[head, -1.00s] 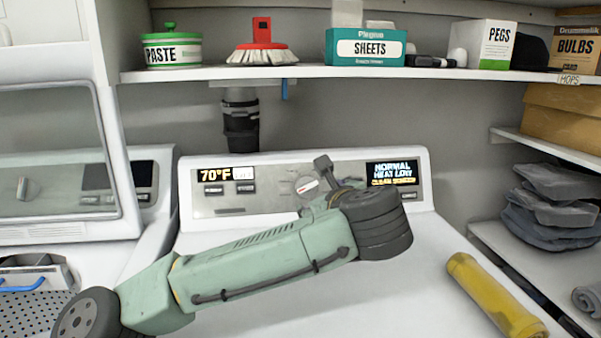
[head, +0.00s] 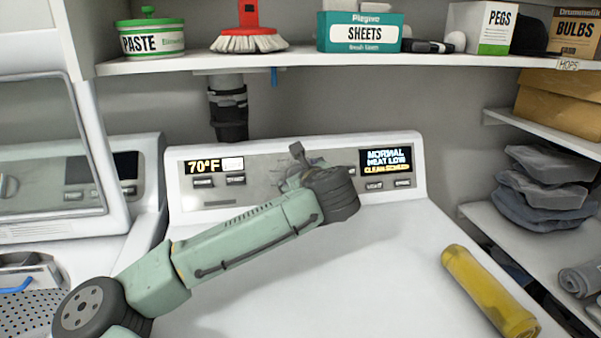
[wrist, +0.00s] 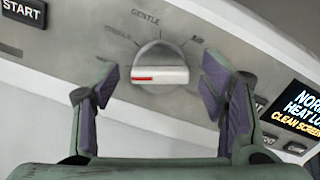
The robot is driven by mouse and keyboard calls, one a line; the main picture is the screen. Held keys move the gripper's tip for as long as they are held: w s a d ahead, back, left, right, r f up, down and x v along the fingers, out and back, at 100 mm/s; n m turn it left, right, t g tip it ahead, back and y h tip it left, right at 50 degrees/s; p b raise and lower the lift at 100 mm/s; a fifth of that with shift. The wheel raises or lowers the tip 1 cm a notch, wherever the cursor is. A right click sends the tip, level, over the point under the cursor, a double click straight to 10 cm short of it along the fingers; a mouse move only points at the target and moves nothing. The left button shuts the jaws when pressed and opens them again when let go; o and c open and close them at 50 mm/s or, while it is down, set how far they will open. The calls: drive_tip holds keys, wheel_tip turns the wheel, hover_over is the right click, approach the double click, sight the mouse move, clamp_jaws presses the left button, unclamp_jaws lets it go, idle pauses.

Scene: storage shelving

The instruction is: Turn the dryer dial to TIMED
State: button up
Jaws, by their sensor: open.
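The dryer dial (wrist: 160,65) shows in the wrist view as a round white knob with a flat grip bar and a red mark at the bar's left end. Labels ring it; GENTLE (wrist: 146,16) reads above it, and the label at its left is too blurred to be sure of. My gripper (wrist: 155,82) is open, with one finger left and one right of the dial, apart from it. In the head view my gripper (head: 297,162) is in front of the dryer panel (head: 260,180) and hides the dial.
The dryer display (head: 386,161) reads NORMAL, HEAT LOW. A START button (wrist: 20,12) is at the wrist view's upper left. A yellow cylinder (head: 488,290) lies on the dryer top at right. A loaded shelf (head: 300,63) runs above the panel.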

drive_tip(key=shift+w+f, duration=0.1)
drive_tip(key=shift+w, duration=0.1)
drive_tip(key=c, duration=1.2)
drive_tip(key=shift+o, duration=0.2)
